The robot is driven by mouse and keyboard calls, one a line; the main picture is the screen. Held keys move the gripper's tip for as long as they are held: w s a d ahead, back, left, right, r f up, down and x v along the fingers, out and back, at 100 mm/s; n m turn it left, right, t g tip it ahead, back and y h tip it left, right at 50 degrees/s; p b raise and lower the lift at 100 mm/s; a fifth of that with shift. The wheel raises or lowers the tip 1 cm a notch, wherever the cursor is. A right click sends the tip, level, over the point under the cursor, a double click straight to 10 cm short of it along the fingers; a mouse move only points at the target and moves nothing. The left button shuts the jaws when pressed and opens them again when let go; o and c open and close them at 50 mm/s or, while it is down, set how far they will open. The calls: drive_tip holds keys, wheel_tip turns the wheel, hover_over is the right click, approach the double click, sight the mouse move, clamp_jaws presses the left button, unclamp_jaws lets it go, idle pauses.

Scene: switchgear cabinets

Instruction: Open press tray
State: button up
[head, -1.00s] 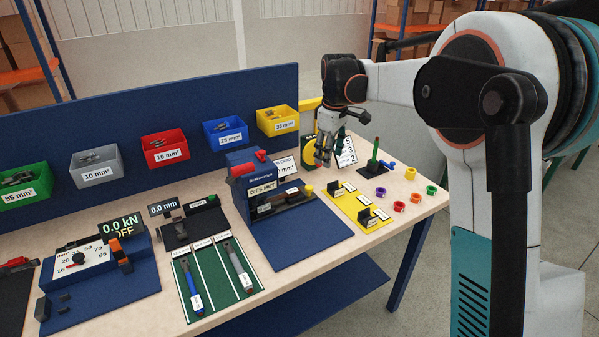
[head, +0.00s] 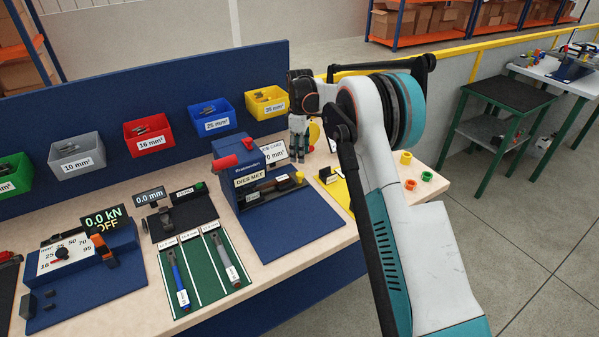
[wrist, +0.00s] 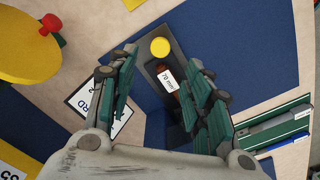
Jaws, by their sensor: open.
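The press (head: 250,168) is a blue machine with a red handle and a "DIES MKT" label, at mid-table in the head view. Its dark tray (head: 270,194) runs along the base and ends in a yellow knob (head: 299,177) at the right. In the wrist view the knob (wrist: 160,47) and a "70 mm²" label (wrist: 167,78) on the tray show between my fingers. My gripper (head: 301,153) is open and empty, above and behind the knob end; it also shows in the wrist view (wrist: 160,65). I see no contact with the knob.
A job card (head: 272,152) stands close behind the press, beside my gripper. A yellow die holder board (head: 337,188) lies to the right, partly hidden by my arm. Coloured bins hang on the blue back panel (head: 110,105). The blue mat (head: 290,226) before the press is clear.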

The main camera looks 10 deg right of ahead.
sight(300, 174)
wheel_tip(300, 174, down, 9)
drive_tip(key=shift+f+b, duration=0.15)
drive_tip(key=shift+b, duration=0.4)
clamp_jaws()
drive_tip(key=shift+s, duration=0.15)
